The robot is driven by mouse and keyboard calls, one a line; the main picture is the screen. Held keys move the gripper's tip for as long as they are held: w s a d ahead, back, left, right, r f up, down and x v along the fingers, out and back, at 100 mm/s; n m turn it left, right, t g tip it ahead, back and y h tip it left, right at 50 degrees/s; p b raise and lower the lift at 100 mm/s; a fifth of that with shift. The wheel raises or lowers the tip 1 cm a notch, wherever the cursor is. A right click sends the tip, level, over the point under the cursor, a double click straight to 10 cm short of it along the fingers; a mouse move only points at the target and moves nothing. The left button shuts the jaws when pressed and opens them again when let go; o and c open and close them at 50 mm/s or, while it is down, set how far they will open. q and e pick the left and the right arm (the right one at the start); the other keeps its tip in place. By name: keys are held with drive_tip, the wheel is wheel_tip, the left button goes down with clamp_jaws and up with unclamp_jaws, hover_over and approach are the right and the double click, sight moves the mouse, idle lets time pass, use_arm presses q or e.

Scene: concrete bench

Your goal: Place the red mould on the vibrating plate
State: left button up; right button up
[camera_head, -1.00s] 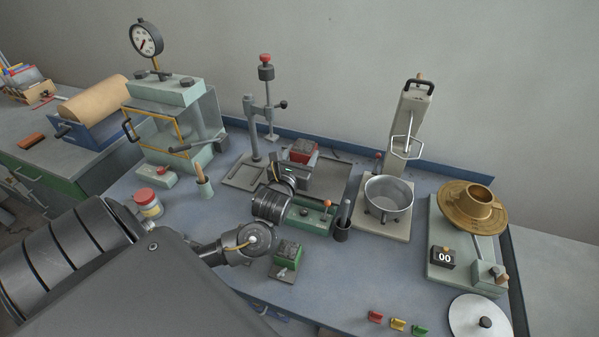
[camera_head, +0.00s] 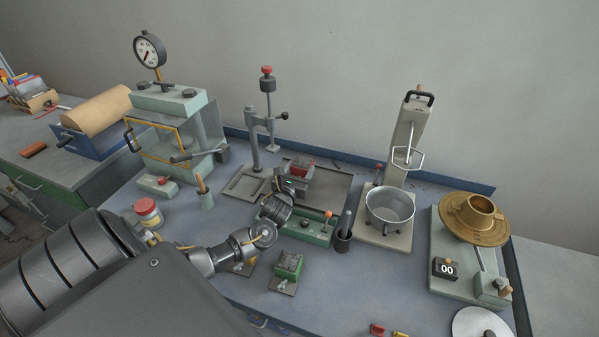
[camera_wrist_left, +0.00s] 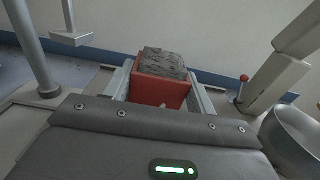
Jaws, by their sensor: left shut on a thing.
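The red mould (camera_head: 303,168), filled with grey lumpy material, is between the fingers of my left gripper (camera_head: 297,182). In the left wrist view the red mould (camera_wrist_left: 160,92) shows its red front wall and rough grey top, with a pale finger on each side. My left gripper is shut on it over the dark flat plate (camera_head: 333,188) at the middle of the bench. I cannot tell whether the mould's underside touches anything. A green base (camera_head: 308,233) with an orange-knobbed lever lies in front; which part is the vibrating plate is not clear. My right gripper is not in view.
A metal bowl (camera_head: 390,204) is farther right, a post stand (camera_head: 255,143) behind left.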

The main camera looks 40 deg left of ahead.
use_arm(q)
drive_tip(key=shift+f, duration=0.5)
drive_tip(key=shift+f, duration=0.15)
drive_tip(key=o, duration=1.2)
drive_tip(key=shift+f, duration=0.1)
drive_tip(key=shift+o, duration=1.8)
